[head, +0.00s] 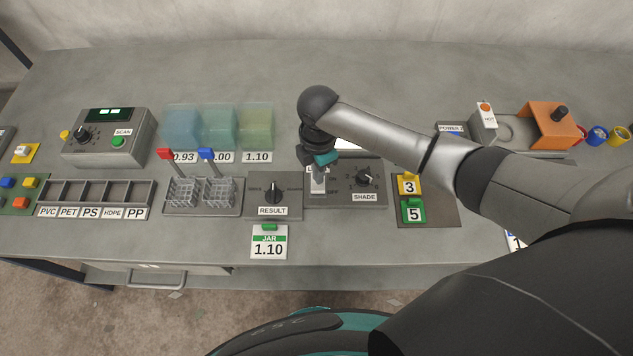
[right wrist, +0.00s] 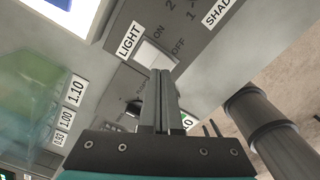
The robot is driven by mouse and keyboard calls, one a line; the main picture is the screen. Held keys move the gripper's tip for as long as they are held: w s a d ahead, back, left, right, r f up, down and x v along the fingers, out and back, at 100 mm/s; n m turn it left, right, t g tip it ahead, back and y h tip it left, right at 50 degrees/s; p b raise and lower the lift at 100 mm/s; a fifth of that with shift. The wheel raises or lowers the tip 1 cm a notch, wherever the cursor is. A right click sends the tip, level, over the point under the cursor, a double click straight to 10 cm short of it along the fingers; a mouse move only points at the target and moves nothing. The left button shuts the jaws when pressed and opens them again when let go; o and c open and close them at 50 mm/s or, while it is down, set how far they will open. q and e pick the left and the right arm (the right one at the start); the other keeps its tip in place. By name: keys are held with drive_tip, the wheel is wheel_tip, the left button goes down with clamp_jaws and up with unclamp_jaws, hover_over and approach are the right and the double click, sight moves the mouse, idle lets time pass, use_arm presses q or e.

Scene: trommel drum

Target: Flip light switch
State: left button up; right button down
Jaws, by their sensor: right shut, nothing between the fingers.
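The light switch is a white rocker (right wrist: 152,54) on a grey panel, between a LIGHT label (right wrist: 130,40) and the words ON and OFF. My right gripper (right wrist: 161,74) is shut and empty. Its fingertips are over the lower edge of the rocker in the right wrist view and cover part of it. I cannot tell whether they touch it or which way it is tipped. In the head view my right gripper (head: 319,170) reaches down over the switch panel (head: 345,195) and hides much of the switch. My left gripper is not in view.
The SHADE knob (head: 364,177) is just right of the switch, and the RESULT box (head: 272,208) is just left. Yellow and green number tags (head: 412,212) stand further right. Wire baskets with red and blue handles (head: 203,192) are further left. The front of the grey bench is mostly clear.

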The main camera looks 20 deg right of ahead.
sight(318, 187)
drive_tip(key=shift+f+b, duration=0.9)
drive_tip(key=shift+f, duration=0.7)
idle(0.4)
drive_tip(key=shift+r, duration=0.1)
wheel_tip(318, 187, up, 7)
drive_tip(key=p, duration=0.8)
idle(0.4)
drive_tip(key=shift+s, duration=0.1)
